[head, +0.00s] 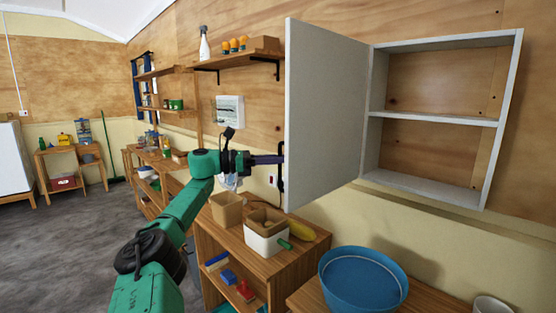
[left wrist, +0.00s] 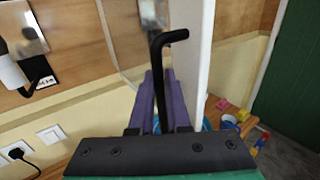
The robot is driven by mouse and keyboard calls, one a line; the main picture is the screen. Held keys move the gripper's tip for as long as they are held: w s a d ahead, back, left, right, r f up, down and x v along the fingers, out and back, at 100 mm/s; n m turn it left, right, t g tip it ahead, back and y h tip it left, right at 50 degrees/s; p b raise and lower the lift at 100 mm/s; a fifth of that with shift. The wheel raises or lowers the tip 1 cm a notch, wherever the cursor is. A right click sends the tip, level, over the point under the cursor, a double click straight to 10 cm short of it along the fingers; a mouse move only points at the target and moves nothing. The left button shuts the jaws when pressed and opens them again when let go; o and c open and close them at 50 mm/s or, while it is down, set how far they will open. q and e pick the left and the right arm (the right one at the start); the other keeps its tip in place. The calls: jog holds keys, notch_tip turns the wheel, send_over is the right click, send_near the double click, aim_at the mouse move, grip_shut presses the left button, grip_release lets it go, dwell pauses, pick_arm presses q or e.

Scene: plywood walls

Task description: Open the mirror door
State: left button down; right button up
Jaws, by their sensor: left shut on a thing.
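The cabinet (head: 443,120) hangs on the plywood wall at the right, with its interior open to view. Its door (head: 325,110) stands swung out wide from the cabinet's left side, showing its plain pale inner face. In the left wrist view, the door's pale edge (left wrist: 201,60) runs down beside a black bar handle (left wrist: 170,37). My left gripper (head: 272,159) is at the door's free edge. Its purple fingers (left wrist: 159,90) are shut on the handle. The mirror face is turned away in the head view. My right gripper is not in view.
A wall shelf (head: 237,60) with a spray bottle is behind the door. Open grey floor (head: 60,235) lies at the left.

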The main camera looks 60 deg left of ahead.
pick_arm(q)
jog(key=shift+f, duration=0.15)
jog(key=c, duration=1.1)
grip_release()
jog(key=shift+o, duration=1.1)
jog(key=shift+w, duration=0.1)
jog(key=p+v, duration=0.2)
jog(key=v, duration=1.2)
jog(key=shift+a, duration=0.15)
